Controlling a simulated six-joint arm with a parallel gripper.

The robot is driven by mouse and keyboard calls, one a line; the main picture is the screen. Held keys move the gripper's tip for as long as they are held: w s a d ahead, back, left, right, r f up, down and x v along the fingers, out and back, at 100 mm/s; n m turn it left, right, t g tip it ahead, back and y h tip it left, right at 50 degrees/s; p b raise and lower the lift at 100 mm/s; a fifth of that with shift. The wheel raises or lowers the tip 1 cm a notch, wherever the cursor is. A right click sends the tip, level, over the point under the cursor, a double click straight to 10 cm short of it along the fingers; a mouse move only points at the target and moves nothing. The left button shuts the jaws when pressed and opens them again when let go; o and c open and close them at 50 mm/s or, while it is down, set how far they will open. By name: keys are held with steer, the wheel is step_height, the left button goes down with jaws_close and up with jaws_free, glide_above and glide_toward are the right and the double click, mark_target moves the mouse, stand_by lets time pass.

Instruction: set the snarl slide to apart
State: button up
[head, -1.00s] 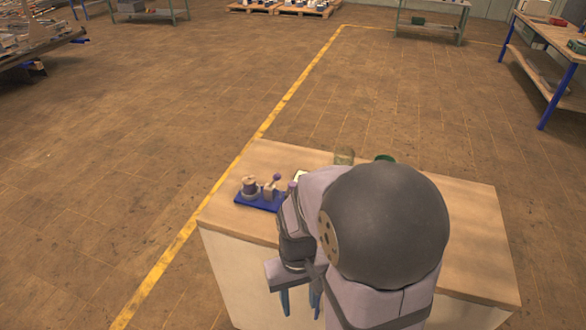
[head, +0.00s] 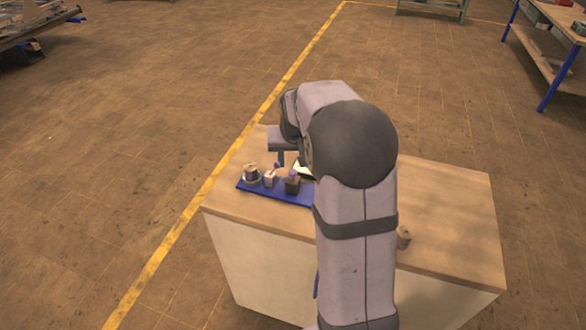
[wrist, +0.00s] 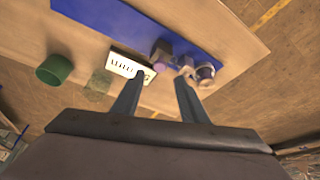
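A blue board (head: 247,186) lies on the near left part of the wooden table top and bears a row of small controls. At its left is a round control (head: 251,173), then a block with a purple-knobbed lever (head: 270,180), then a dark block (head: 292,186) with a purple knob. I cannot tell from any marking which is the snarl slide. My gripper (head: 281,158) is over the board's far side. In the wrist view my gripper (wrist: 159,82) has its fingers apart and empty, with a purple knob (wrist: 160,68) showing beyond the gap. My arm hides the board's right end.
A white card with black marks (wrist: 125,66) is beside the board. A green cup (wrist: 55,69) and a mottled green object (wrist: 99,82) stand on the table. A wooden cylinder (head: 404,238) is right of my arm. The table's right part (head: 450,210) is clear.

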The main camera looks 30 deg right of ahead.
mark_target(293, 172)
steer(key=shift+p+x, duration=1.15)
steer(key=shift+x, duration=2.35)
steer(key=shift+s, duration=0.1)
jaws_close()
